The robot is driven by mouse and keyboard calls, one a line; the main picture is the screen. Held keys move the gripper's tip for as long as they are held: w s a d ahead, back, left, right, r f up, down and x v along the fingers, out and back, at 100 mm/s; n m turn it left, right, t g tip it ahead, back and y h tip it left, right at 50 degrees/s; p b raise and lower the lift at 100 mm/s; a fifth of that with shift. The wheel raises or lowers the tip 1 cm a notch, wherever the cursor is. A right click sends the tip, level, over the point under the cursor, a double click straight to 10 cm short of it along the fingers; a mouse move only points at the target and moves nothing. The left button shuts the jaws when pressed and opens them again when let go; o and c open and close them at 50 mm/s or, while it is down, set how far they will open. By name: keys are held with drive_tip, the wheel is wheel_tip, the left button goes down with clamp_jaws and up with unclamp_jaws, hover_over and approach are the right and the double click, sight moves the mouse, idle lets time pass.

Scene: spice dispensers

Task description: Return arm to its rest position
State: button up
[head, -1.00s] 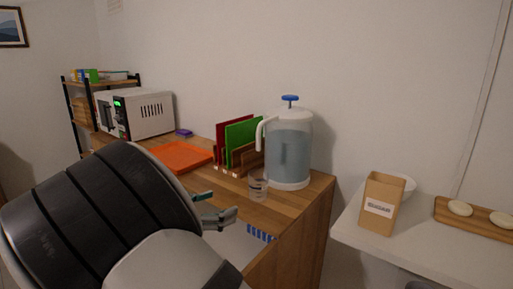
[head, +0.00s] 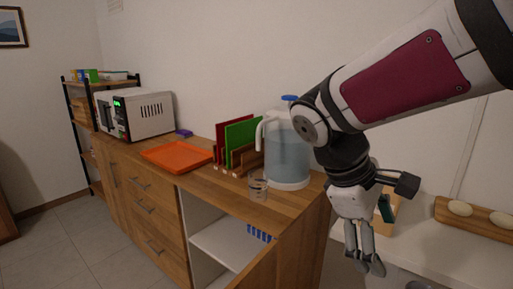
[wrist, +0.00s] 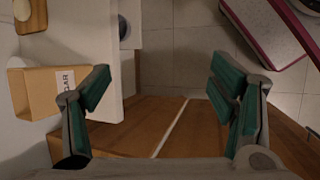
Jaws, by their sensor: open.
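My gripper (head: 364,250) hangs pointing down at the right in the head view, in front of the gap between the wooden cabinet and the white table. In the wrist view my gripper (wrist: 165,95) has its two green-padded fingers wide apart with nothing between them. My arm comes in from the upper right and covers part of the water dispenser (head: 287,150). The sugar box (head: 391,209) is partly hidden behind my gripper; it also shows at the left in the wrist view (wrist: 35,92).
The wooden cabinet (head: 220,192) holds a glass (head: 258,188), an orange tray (head: 170,153), cutting boards (head: 240,135) and a microwave (head: 140,112). The white table (head: 440,245) carries a wooden board with round pieces (head: 480,217). Floor (head: 75,235) is clear at left.

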drive_tip(key=s+a+f+m+t+y, duration=0.15)
drive_tip(key=s+m+y, duration=0.65)
drive_tip(key=s, duration=1.1)
wheel_tip(320, 180, up, 15)
drive_tip(key=m+t+h+p, duration=0.1)
drive_tip(key=t+h+p, duration=0.1)
drive_tip(key=p, duration=1.2)
drive_tip(key=shift+d+t, duration=0.35)
drive_tip(key=shift+s+r, duration=0.1)
